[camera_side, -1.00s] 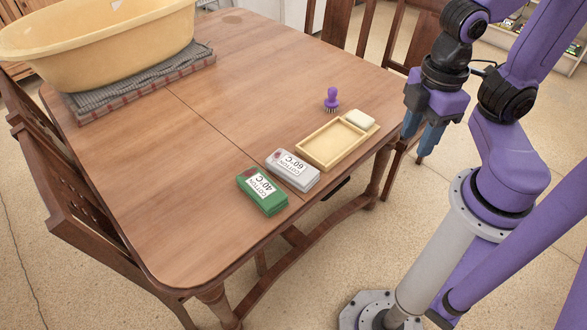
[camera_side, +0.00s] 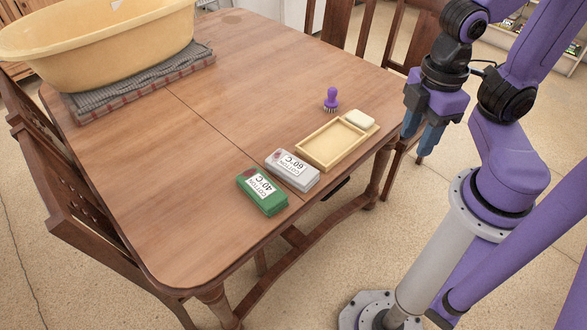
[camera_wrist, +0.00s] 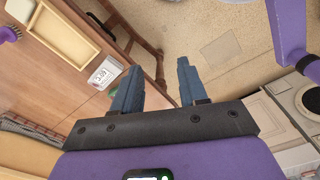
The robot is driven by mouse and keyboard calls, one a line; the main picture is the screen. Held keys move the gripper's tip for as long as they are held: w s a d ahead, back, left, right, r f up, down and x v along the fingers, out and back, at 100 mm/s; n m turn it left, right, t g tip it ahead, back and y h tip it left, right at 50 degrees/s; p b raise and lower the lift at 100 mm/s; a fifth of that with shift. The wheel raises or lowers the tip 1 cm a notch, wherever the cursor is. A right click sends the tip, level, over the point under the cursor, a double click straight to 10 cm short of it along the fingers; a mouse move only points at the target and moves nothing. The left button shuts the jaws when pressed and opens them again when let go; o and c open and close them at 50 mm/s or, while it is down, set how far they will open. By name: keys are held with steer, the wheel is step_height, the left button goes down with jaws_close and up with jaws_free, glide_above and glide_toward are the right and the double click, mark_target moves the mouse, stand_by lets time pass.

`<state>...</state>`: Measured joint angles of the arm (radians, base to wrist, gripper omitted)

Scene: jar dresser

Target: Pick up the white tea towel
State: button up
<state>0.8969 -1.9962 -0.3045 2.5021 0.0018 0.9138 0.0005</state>
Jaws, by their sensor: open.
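A flat folded white bundle (camera_side: 303,180), labelled "COTTON 60°C", lies near the table's front right edge; it looks like the white tea towel. It also shows in the wrist view (camera_wrist: 105,72), left of my fingers. My gripper (camera_side: 415,147) hangs beyond the table's right edge, above the floor, well apart from the bundle.
A green bundle (camera_side: 268,204), labelled "COTTON 40°C", lies beside the white one. A shallow wooden tray (camera_side: 308,159), a pale soap-like block (camera_side: 360,118) and a purple brush (camera_side: 331,97) are close by. A yellow tub (camera_side: 110,45) stands on grey cloth (camera_side: 185,68). Mid-table is clear.

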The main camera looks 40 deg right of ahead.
mark_target(313, 180)
steer(key=o, duration=0.8)
steer(key=shift+o, duration=0.2)
steer(key=w+a+f+m+t+y, duration=0.1)
steer(key=w+a+f+m, duration=0.25)
steer(key=a+f, duration=0.4)
steer(key=w+a+f+m+t+y, duration=0.1)
steer(key=w+a+f+m+y, duration=0.15)
steer(key=a+f+m, duration=0.4)
steer(key=w+d+f+m+t+h, duration=0.1)
steer(key=w+d+f+t+h, duration=0.25)
steer(key=f, duration=0.65)
steer(key=w+d+f+t, duration=0.1)
steer(key=w+d+t, duration=0.1)
steer(key=d, duration=0.1)
steer(key=w+d+f+t, duration=0.1)
steer(key=w+d+t, duration=0.1)
steer(key=t, duration=0.1)
steer(key=w+d+t, duration=0.2)
steer(key=d, duration=0.1)
steer(key=shift+w+d+f+m+t+y, duration=0.25)
steer(key=shift+d+f+m+t+y, duration=0.05)
steer(key=shift+f+t+y, duration=0.1)
steer(key=shift+w, duration=0.15)
steer(key=shift+x, duration=3.6)
